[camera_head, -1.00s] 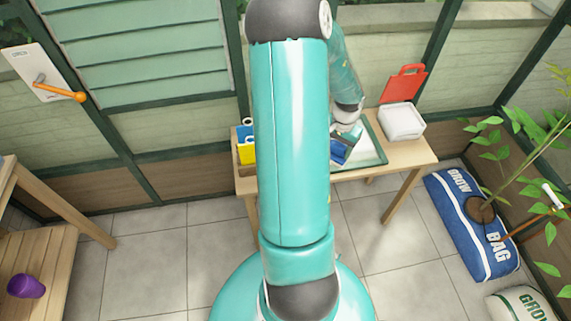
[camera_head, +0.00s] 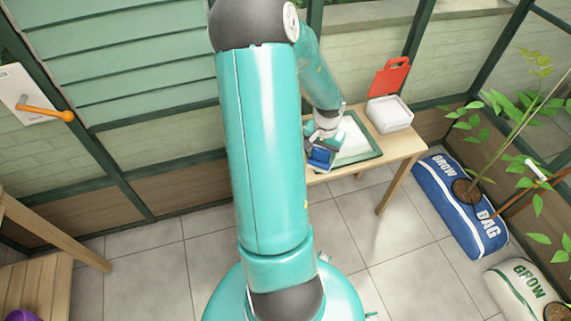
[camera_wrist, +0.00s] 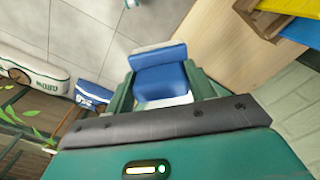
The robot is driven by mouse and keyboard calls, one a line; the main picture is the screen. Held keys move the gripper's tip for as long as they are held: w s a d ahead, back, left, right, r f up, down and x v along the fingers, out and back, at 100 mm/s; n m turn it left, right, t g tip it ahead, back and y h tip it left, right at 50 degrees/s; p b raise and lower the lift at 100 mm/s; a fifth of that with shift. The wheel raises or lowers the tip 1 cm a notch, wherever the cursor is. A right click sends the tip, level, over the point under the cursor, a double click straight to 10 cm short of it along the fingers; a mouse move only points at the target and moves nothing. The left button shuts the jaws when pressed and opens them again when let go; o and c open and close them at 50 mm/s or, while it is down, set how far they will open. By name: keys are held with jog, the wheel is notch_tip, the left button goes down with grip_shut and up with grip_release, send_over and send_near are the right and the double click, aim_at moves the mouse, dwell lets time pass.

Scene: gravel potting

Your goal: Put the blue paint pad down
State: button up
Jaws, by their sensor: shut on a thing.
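The blue paint pad (camera_head: 320,158) is held in my gripper (camera_head: 322,146), near the front left corner of a green-framed pane or tray on the wooden table. In the wrist view the pad (camera_wrist: 160,78) sits between the two green fingers of my gripper (camera_wrist: 161,92), with a grey strip along its far edge and a white part near the palm. It appears over the table's edge, with floor tiles beside it. I see no contact between pad and table.
The green-framed pane (camera_head: 366,156) lies on the table (camera_head: 405,148), beside a white container (camera_head: 388,113) and a red board (camera_head: 388,78). A wooden box (camera_wrist: 258,20) with yellow and blue things shows in the wrist view. Grow bags (camera_head: 448,192) lie on the floor at right.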

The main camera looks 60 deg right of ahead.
jog(key=shift+w+d+f, duration=0.2)
jog(key=shift+d, duration=0.05)
jog(key=shift+w+d+f, duration=0.75)
jog(key=shift+w+f, duration=1.25)
jog(key=shift+f, duration=0.1)
jog(key=shift+w+d+f, duration=0.75)
jog(key=shift+w+f, duration=1.3)
jog(key=shift+w+d+f, duration=0.75)
jog(key=shift+w+f, duration=1.25)
jog(key=shift+f, duration=0.1)
jog(key=shift+f, duration=0.15)
jog(key=o, duration=0.9)
jog(key=shift+o, duration=0.3)
